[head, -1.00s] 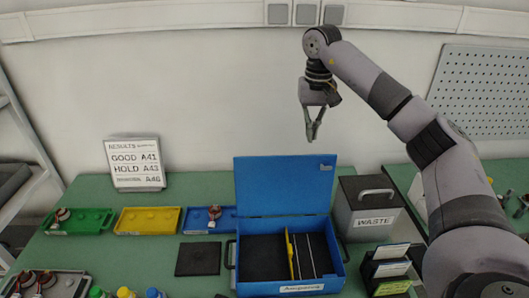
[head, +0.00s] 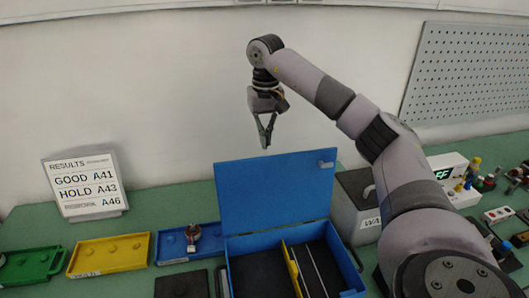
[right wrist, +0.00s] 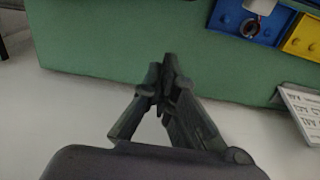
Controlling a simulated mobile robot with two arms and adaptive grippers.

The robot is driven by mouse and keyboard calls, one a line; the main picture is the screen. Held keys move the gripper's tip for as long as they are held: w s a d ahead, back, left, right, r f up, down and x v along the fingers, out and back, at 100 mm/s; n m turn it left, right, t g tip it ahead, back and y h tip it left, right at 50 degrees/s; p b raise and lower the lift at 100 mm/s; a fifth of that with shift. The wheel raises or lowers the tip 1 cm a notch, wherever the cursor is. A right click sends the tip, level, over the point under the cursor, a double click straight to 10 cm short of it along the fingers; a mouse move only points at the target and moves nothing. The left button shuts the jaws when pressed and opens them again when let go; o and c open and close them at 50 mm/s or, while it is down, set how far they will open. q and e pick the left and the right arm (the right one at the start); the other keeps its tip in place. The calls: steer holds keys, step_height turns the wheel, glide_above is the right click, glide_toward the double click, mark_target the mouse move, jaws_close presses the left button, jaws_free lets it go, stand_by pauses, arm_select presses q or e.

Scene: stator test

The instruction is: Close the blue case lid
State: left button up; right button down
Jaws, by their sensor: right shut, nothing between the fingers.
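The blue case (head: 235,242) stands on the green table with its lid (head: 275,193) raised upright at the back. Inside are dark compartments and a yellow divider (head: 291,268); the front of the case is cut off by the picture's lower edge. My right gripper (head: 265,146) hangs pointing down, above and behind the lid's top edge in the head view, apart from it. Its fingers are shut and empty. In the right wrist view the closed fingers (right wrist: 162,78) show over the table's edge, and the case is not visible there. My left gripper is not in view.
A grey waste bin (head: 352,203) stands right of the case, partly behind my right arm. Green (head: 27,267), yellow (head: 108,256) and blue (head: 172,243) trays lie to the left, with a results sign (head: 86,186) behind. A dark pad (head: 181,285) lies left of the case.

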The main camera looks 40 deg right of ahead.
mark_target(276, 188)
steer(key=s+a+f+p, duration=0.1)
steer(key=s+f+p, duration=0.2)
steer(key=f, duration=0.4)
steer(key=shift+s+a+f, duration=0.2)
steer(key=shift+s+a, duration=0.15)
steer(key=shift+d, duration=0.15)
